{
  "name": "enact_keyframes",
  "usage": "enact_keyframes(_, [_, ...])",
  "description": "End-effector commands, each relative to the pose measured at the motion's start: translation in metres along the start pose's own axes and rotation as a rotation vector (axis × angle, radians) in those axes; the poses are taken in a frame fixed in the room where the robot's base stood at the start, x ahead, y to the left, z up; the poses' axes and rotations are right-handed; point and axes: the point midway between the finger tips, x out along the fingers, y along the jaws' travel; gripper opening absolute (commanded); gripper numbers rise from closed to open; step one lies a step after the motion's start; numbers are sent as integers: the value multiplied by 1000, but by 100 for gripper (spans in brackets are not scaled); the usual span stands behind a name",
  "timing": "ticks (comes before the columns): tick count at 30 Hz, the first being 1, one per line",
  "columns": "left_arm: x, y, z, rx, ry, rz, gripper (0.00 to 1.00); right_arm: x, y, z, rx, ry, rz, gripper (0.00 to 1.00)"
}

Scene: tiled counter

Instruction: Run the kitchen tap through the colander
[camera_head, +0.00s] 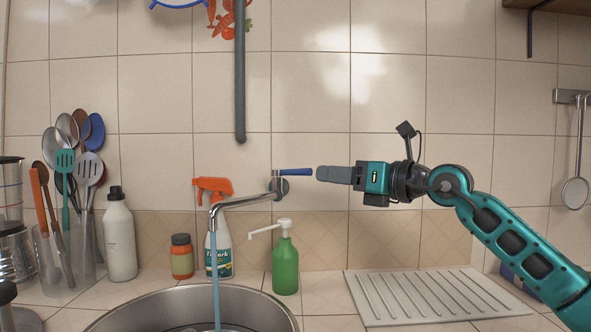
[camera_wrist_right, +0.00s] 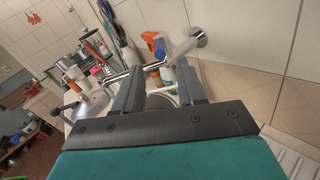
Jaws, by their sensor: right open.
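The tap (camera_head: 245,201) comes out of the tiled wall, its chrome spout reaching left over the sink (camera_head: 130,317). A bluish stream of water (camera_head: 215,270) falls from the spout into the sink. No colander is clearly visible; the sink's bottom is mostly cut off. My left gripper is not in view.
A green soap pump (camera_head: 285,262), an orange-topped spray bottle (camera_head: 219,250), a jar (camera_head: 182,257) and a white bottle (camera_head: 120,240) stand behind the sink. Utensils (camera_head: 68,165) fill holders at left. A ribbed drainboard (camera_head: 430,294) lies at right, under my arm.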

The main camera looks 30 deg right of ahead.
Motion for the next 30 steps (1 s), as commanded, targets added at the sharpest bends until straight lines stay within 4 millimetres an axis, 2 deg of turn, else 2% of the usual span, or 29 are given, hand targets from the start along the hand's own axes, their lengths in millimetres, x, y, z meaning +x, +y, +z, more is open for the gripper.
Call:
enact_keyframes(9, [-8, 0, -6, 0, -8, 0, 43, 62, 1, 3, 5, -4, 3, 40])
enact_keyframes(15, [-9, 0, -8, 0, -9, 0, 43, 90, 0, 2, 3, -4, 1, 40])
enact_keyframes(21, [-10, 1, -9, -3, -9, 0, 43, 102, 0, 1, 1, -2, 1, 40])
enact_keyframes(29, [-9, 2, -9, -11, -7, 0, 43, 102, 0, 1, 0, -2, 0, 40])
enact_keyframes(30, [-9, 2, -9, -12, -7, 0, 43, 102, 0, 1, 0, -3, 0, 36])
